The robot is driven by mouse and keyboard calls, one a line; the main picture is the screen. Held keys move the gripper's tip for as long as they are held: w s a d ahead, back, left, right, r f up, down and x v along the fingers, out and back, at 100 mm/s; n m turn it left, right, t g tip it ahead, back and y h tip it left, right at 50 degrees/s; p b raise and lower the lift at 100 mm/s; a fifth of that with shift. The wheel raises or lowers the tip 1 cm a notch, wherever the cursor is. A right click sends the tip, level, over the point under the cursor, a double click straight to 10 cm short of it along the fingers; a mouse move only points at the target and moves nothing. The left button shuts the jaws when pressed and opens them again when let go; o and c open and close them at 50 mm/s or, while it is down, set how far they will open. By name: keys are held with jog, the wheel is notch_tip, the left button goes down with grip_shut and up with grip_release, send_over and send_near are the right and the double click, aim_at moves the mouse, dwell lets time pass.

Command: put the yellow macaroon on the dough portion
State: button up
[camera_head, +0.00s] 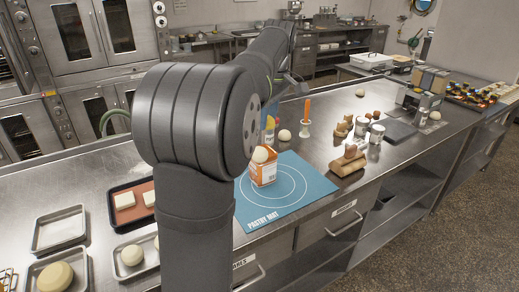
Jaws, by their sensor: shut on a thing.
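My gripper (270,113) is small and mostly hidden behind my large dark arm joint, above the far edge of the blue pastry mat. It is shut on a small yellow thing (270,123), which looks like the yellow macaroon; its outline is hard to make out. A round cream dough portion (262,154) rests on top of an orange and white carton (264,172) on the mat, below and nearer than my gripper. Another cream ball (284,135) sits on the counter just beyond the mat. I cannot tell which ball is the task's dough portion.
The blue pastry mat (300,192) lies on the steel counter. An orange-handled tool (307,112) stands upright behind it. Brown rolls (348,160) and metal cups (376,133) are to the right. Trays (59,230) are at left. The mat's right half is clear.

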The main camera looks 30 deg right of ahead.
jog(key=s+d+r+m, duration=0.1)
jog(key=s+d+m, duration=0.1)
jog(key=s+d, duration=0.3)
jog(key=w+a+f, duration=0.1)
jog(key=w+f, duration=0.1)
jog(key=w, duration=0.1)
jog(key=w+a+f, duration=0.2)
jog(key=w, duration=0.1)
jog(key=w+a+f, duration=0.1)
jog(key=w+f, duration=0.1)
jog(key=w, duration=0.1)
jog(key=shift+w+a+f, duration=0.15)
jog(key=shift+a+f, duration=0.05)
jog(key=shift+a, duration=0.15)
jog(key=shift+f, duration=2.1)
jog(key=shift+f, duration=0.15)
jog(key=o, duration=0.7)
